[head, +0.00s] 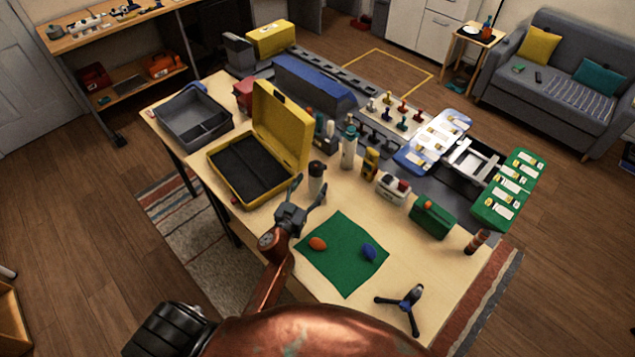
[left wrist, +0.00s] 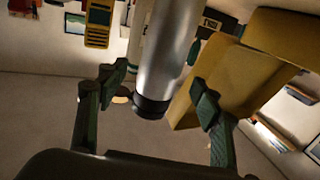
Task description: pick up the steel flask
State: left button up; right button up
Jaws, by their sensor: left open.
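The steel flask (head: 316,184), a silver cylinder with a black cap, stands upright on the table in front of the open yellow case. My left gripper (head: 308,191) is open at the flask, with its fingers spread and pointing toward it. In the left wrist view the flask (left wrist: 168,60) appears between the two fingers of the left gripper (left wrist: 158,90), its black end toward the camera. Gaps show between it and both fingertips. My right gripper is not in view.
The yellow case (head: 281,126) stands close behind the flask. A pale bottle (head: 349,150) and a yellow meter (head: 370,162) stand to its right. A green mat (head: 343,277) holds an orange and a blue lump. A small tripod (head: 405,303) stands near the front edge.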

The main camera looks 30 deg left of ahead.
pick_arm(q)
jog(key=w, duration=0.3)
jog(key=shift+w, duration=0.6)
jog(key=c, duration=0.5)
jog(key=shift+d+r, duration=0.1)
grip_shut()
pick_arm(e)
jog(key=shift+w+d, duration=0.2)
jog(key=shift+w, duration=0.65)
